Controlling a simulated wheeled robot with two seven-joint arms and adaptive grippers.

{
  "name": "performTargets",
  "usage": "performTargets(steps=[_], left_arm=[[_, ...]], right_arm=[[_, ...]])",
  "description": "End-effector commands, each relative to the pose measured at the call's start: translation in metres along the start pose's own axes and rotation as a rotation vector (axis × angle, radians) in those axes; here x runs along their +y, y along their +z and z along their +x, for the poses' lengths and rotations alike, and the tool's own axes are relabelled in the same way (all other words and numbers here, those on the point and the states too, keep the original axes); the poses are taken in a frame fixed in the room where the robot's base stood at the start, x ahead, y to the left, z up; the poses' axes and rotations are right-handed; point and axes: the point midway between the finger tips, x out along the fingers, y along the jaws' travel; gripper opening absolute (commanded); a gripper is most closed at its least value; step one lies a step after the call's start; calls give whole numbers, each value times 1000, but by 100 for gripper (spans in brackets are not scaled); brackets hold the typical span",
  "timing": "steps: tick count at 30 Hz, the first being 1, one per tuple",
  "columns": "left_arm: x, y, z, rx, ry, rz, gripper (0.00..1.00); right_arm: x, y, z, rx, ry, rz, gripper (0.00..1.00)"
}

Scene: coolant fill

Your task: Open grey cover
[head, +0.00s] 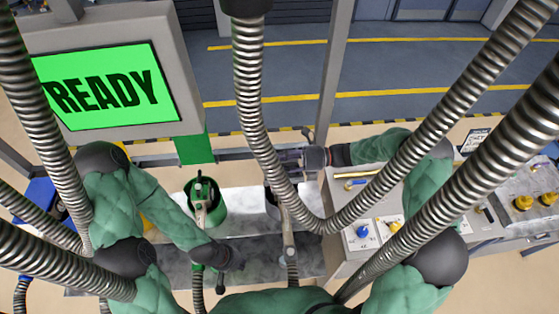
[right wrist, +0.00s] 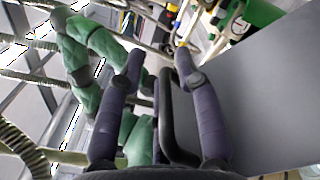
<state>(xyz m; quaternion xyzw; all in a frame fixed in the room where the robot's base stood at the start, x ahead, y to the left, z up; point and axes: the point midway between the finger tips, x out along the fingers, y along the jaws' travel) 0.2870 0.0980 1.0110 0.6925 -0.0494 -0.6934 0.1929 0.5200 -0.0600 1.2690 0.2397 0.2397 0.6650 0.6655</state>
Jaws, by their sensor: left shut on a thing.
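The grey cover (right wrist: 265,95) shows as a large flat grey panel on the right of the right wrist view. A black bar handle (right wrist: 168,115) stands beside its edge. My right gripper (right wrist: 158,70) has its two fingers apart, on either side of this handle, with gaps visible. In the head view my right gripper (head: 292,157) is at the back of the bench, right of the green holder. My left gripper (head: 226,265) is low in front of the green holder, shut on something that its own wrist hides.
A green holder (head: 219,212) with a nozzle (head: 201,197) stands on the bench. A screen (head: 110,92) reads READY at the upper left. A panel with a blue knob (head: 362,231) is at the right. Ribbed hoses cross the head view. Floor beyond the posts is clear.

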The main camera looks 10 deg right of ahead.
Motion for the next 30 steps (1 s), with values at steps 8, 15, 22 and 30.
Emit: performTargets(steps=[8,15,22,30], left_arm=[[0,0,0,0,0,0,0],[0,0,0,0,0,0,0],[0,0,0,0,0,0,0],[0,0,0,0,0,0,0]], right_arm=[[0,0,-1,0,0,0,35],[-1,0,-29,-2,-4,1,35],[-2,0,-76,-2,-7,-2,35],[-1,0,-112,-1,-2,0,35]])
